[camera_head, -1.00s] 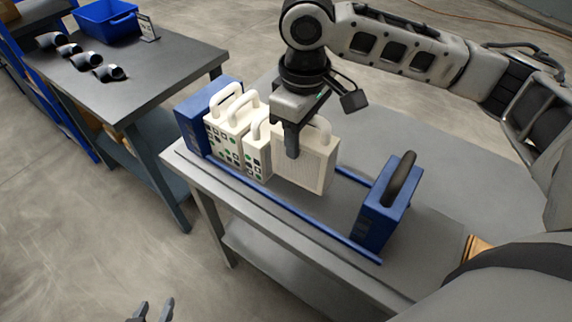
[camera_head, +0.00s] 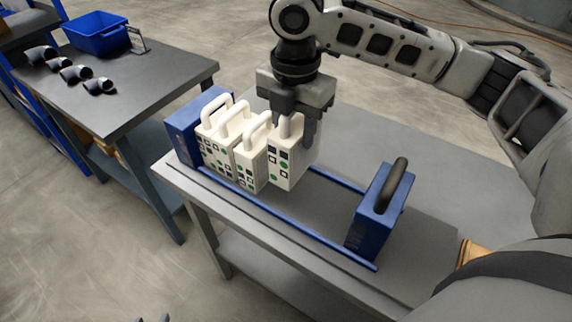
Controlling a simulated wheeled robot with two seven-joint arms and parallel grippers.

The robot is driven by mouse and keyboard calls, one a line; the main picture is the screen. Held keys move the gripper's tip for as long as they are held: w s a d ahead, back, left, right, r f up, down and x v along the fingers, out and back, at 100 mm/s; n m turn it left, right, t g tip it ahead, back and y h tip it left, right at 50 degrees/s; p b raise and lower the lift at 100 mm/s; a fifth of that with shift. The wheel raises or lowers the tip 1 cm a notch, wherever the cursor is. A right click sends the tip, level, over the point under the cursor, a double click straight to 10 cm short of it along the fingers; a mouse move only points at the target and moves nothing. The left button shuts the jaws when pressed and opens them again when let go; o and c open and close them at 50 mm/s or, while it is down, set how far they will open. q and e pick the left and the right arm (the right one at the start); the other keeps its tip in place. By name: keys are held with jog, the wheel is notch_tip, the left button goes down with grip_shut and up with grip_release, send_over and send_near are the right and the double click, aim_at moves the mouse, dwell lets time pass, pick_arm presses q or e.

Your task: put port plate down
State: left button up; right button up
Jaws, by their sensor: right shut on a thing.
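My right gripper (camera_head: 297,118) is shut on the handle of a white port plate (camera_head: 283,168) with dark squares and green dots on its edge. The plate is upright between the blue side rails of the filter press (camera_head: 285,230). It is close to the right of several other white plates (camera_head: 226,150), which stand in a row against the blue end block (camera_head: 183,125). I cannot tell whether the held plate rests on the rails. My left gripper (camera_head: 153,319) barely shows at the bottom edge, and its opening cannot be made out.
A blue end block with a black handle (camera_head: 378,215) stands on the right of the press, with a free gap on the rails left of it. A second table at the left holds several dark pipe elbows (camera_head: 75,74), a blue bin (camera_head: 97,35) and a small sign (camera_head: 137,40).

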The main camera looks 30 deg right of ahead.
jog(key=shift+f, duration=3.5)
jog(key=o, duration=1.2)
jog(key=shift+f, duration=0.15)
notch_tip(320, 180, up, 12)
jog(key=shift+r, duration=0.2)
jog(key=shift+f, duration=0.1)
